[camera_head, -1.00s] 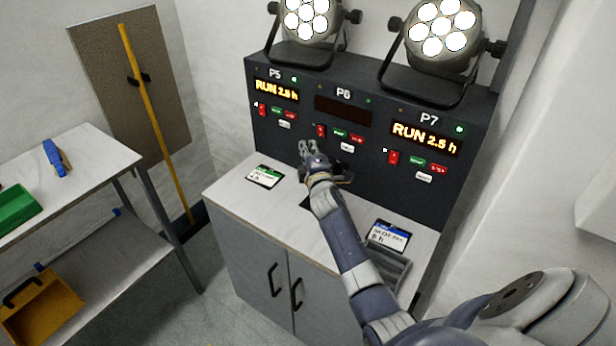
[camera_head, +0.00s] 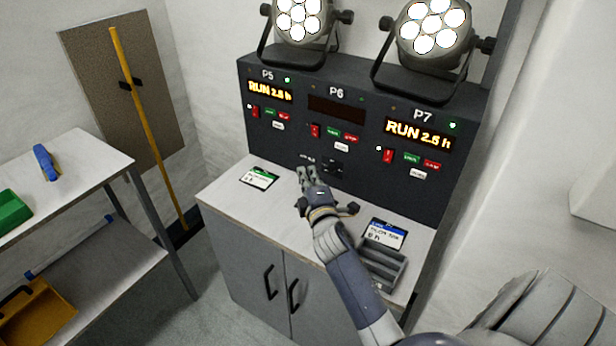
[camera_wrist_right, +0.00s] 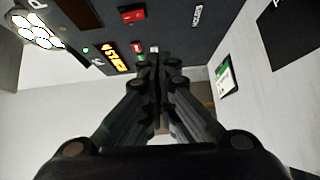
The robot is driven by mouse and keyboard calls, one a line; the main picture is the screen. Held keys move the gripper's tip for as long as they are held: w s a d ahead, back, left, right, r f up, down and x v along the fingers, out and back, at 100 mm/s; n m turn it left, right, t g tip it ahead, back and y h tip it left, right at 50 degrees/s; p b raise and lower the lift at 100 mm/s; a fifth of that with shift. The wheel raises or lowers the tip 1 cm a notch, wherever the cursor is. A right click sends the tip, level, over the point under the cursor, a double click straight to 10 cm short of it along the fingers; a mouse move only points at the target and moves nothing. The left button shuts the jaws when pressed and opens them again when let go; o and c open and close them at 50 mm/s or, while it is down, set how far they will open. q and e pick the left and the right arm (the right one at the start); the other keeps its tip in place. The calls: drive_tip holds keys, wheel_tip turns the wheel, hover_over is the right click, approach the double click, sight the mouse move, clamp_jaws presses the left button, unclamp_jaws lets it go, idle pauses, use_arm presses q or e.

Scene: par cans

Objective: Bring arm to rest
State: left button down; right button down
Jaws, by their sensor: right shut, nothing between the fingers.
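My right gripper (camera_head: 307,178) is over the counter in front of the dark control panel (camera_head: 262,125), below the P6 section. Its fingers are closed together with nothing between them. In the right wrist view the gripper (camera_wrist_right: 157,62) shows its two fingers meeting, with the panel's buttons beyond. My right arm (camera_head: 352,280) reaches in from the lower right. My left gripper does not show in either view.
Two lit par cans (camera_head: 300,22) (camera_head: 433,28) stand on the panel. P5 and P7 read RUN 2.5 h; P6's display (camera_head: 337,110) is dark. A green-edged card (camera_head: 259,178), a blue-edged card (camera_head: 385,234) and a grey tray (camera_head: 380,266) lie on the counter (camera_head: 225,190). A shelf table (camera_head: 85,160) stands left.

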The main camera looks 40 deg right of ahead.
idle(0.5)
drive_tip(key=s+a+f+m+g+y, duration=0.2)
drive_tip(key=s+a+f+m+g, duration=0.3)
drive_tip(key=s, duration=0.6)
drive_tip(key=s+a+f+m+g+y, duration=0.25)
drive_tip(key=s+a+f+g, duration=0.2)
drive_tip(key=s+a, duration=0.5)
drive_tip(key=s+a+f+m+g+y, duration=0.2)
drive_tip(key=s+a+f+m+g, duration=0.25)
drive_tip(key=s, duration=0.85)
wheel_tip(320, 180, down, 28)
drive_tip(key=s+n, duration=0.1)
drive_tip(key=s, duration=0.2)
drive_tip(key=s+d+f+g, duration=0.1)
drive_tip(key=s+d+f, duration=0.2)
drive_tip(key=s+f, duration=1.1)
drive_tip(key=shift+s+f, duration=0.25)
drive_tip(key=shift+s, duration=0.5)
